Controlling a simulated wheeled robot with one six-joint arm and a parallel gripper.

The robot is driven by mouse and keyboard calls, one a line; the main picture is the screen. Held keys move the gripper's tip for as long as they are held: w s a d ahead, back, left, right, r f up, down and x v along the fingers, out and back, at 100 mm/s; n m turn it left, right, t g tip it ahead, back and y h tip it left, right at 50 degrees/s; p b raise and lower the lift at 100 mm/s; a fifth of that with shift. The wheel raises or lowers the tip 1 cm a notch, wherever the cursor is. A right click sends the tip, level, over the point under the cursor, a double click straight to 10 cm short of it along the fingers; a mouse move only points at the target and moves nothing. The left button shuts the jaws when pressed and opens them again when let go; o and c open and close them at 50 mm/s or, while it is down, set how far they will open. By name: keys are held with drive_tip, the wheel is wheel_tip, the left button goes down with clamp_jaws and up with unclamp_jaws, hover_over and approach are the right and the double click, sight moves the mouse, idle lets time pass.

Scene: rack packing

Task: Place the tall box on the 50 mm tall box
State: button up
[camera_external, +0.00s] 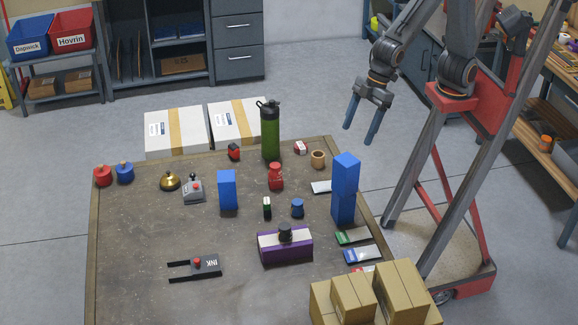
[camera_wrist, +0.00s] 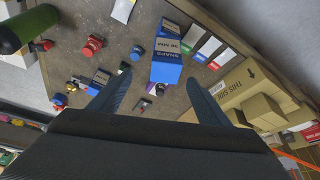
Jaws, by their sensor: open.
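Two blue boxes stand one on the other at the table's right side: an upper blue box (camera_external: 346,172) rests on a lower blue box (camera_external: 342,209), both upright and roughly aligned. Which box bears the 50 mm size I cannot tell. My gripper (camera_external: 358,136) is open and empty, in the air above and behind the stack, apart from it.
A green bottle (camera_external: 270,132) stands at the table's back edge. A purple-and-white box (camera_external: 285,249) with a dark knob on it, a brass bell (camera_external: 169,181) and small items are spread about. Cardboard boxes (camera_external: 352,297) fill the front right corner. The front left is mostly clear.

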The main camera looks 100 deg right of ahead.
drive_tip(key=s+d+f+m+g, duration=0.1)
drive_tip(key=s+d+f, duration=0.3)
drive_tip(key=d, duration=0.4)
drive_tip(key=s+d+f+m+g+h, duration=0.1)
drive_tip(key=s+d+f, duration=0.3)
drive_tip(key=d, duration=0.4)
drive_tip(key=s+d+f+m, duration=0.2)
drive_tip(key=s+d+f, duration=0.3)
drive_tip(key=d, duration=0.4)
drive_tip(key=shift+s+g+h, duration=0.3)
drive_tip(key=shift+s+g, duration=0.1)
drive_tip(key=shift+s, duration=0.45)
